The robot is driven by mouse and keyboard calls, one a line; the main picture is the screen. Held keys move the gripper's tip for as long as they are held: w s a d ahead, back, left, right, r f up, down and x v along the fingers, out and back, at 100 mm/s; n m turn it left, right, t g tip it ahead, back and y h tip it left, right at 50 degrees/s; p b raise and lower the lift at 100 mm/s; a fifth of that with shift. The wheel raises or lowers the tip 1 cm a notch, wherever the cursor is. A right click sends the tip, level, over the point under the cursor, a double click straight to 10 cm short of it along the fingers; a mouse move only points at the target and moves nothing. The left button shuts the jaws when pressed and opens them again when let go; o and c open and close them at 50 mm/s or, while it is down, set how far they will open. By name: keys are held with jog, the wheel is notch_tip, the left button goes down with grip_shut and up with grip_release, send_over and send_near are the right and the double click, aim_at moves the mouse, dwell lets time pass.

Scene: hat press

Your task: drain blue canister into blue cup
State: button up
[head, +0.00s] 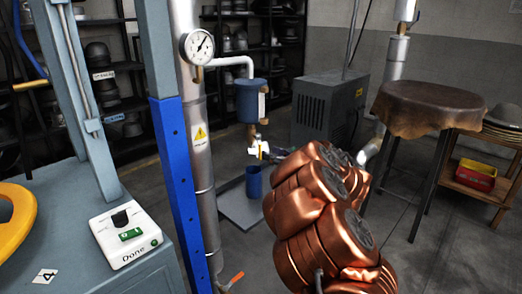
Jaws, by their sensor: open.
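A blue canister (250,101) hangs upright from a white pipe in the middle of the head view. Below it is a brass outlet with a small yellow and white valve piece (260,149). A blue cup (254,181) stands upright on a grey tray (236,212), under the outlet. My gripper (271,153) is open, dark and small in the view, close to the right of the valve piece. My copper arm hides part of it. I cannot tell whether its fingers touch the valve.
A vertical pipe with a pressure gauge (198,46) and a blue post (177,180) stand left of the canister. A grey machine cabinet (324,107) is behind. A leather-covered stool (424,103) stands right. A control box (127,236) is at the lower left.

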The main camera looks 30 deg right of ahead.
aim_at(262, 148)
jog(key=x, duration=0.6)
jog(key=shift+c, duration=0.2)
grip_shut()
dwell(0.5)
